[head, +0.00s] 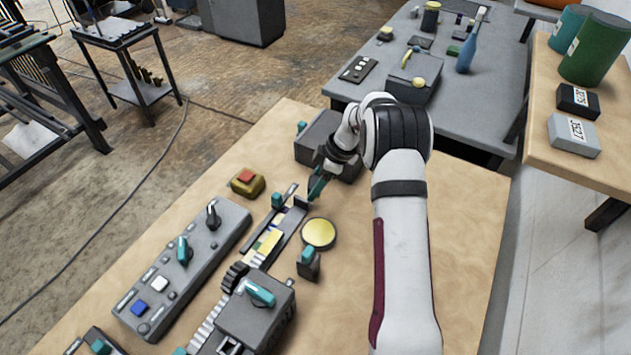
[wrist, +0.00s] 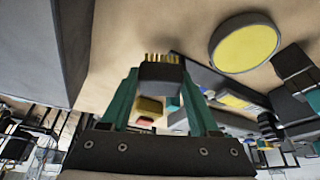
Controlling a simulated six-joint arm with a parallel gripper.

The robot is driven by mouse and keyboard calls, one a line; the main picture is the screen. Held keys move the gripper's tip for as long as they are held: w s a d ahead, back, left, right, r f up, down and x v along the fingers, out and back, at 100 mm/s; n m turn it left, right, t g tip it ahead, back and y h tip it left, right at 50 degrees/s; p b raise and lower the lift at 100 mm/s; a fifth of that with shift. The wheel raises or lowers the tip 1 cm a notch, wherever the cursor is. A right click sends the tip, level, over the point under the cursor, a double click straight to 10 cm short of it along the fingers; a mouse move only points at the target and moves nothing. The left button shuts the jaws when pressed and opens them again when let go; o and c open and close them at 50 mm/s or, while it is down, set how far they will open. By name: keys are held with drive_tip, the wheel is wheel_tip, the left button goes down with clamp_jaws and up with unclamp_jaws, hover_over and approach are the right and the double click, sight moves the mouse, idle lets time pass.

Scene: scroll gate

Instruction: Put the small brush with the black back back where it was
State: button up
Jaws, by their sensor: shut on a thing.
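My gripper (head: 318,186) is shut on the small brush (wrist: 160,72), between its teal fingertips in the wrist view. The brush has a black back, and its yellowish bristles point up in that picture, with tan table surface behind them. In the head view my gripper is over the wooden table, near the far end of the scroll track (head: 268,238) and in front of a dark grey box (head: 316,136). I cannot make out the brush clearly there. Its contact with anything besides the fingers cannot be told.
A yellow-topped round pad (head: 318,232) stands beside the track; it also shows in the wrist view (wrist: 245,48). A yellow box with a red button (head: 247,182) and a grey control panel (head: 182,268) lie left. A crank housing (head: 258,312) is nearer. Bare tabletop (head: 150,235) lies far left.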

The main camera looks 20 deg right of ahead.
drive_tip(key=shift+f, duration=0.35)
drive_tip(key=o, duration=1.2)
drive_tip(key=shift+c, duration=0.2)
drive_tip(key=shift+o, duration=0.8)
drive_tip(key=shift+s+f, duration=0.1)
drive_tip(key=v, duration=1.3)
drive_tip(key=s+a+r+m, duration=0.7)
drive_tip(key=s+a+r, duration=0.2)
drive_tip(key=s, duration=0.3)
drive_tip(key=s+a+f+m+g+h, duration=0.1)
drive_tip(key=s+m, duration=0.5)
drive_tip(key=s, duration=0.6)
drive_tip(key=s+a+f+m+h, duration=0.1)
drive_tip(key=s+a+m, duration=0.2)
drive_tip(key=s+m, duration=0.3)
drive_tip(key=s, duration=0.5)
drive_tip(key=shift+s+f+g, duration=0.35)
drive_tip(key=shift+g, duration=0.05)
